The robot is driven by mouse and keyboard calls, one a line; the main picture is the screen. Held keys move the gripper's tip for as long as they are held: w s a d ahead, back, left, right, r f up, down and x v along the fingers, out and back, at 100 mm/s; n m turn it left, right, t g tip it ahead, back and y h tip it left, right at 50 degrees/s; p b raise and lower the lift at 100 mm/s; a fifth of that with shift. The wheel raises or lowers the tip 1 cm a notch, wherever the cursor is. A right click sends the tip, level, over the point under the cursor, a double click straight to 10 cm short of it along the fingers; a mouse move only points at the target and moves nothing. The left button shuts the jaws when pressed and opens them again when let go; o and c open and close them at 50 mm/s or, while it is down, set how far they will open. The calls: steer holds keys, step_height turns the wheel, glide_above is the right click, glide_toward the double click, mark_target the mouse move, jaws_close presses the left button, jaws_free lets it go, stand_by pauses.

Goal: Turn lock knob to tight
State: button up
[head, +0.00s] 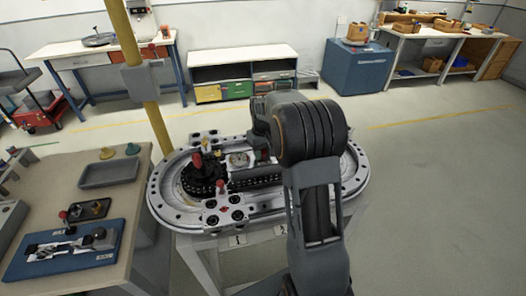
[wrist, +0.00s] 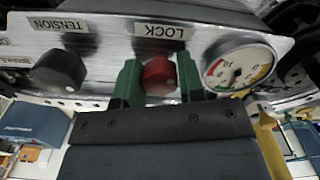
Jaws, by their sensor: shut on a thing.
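In the wrist view the red lock knob (wrist: 159,76) sits on a metal panel (wrist: 115,38) by the LOCK label (wrist: 160,31), which appears upside down. My gripper (wrist: 158,82) has its two green fingers on either side of the knob and is shut on it. Part of the knob's lower side is hidden by the gripper body. In the head view my arm covers the gripper and the knob, above the oval ring track (head: 185,213).
Beside the lock knob are a black tension knob (wrist: 58,72) and a round dial gauge (wrist: 238,65). A yellow post (head: 147,90) rises behind the track. A workbench (head: 140,210) with a grey tray (head: 109,172) stands at left. Open floor (head: 430,180) lies to the right.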

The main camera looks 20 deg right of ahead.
mark_target(263, 150)
steer(key=m, duration=0.4)
steer(key=shift+m, duration=2.1)
steer(key=o, duration=0.9)
step_height(263, 150, up, 14)
steer(key=shift+f, duration=0.1)
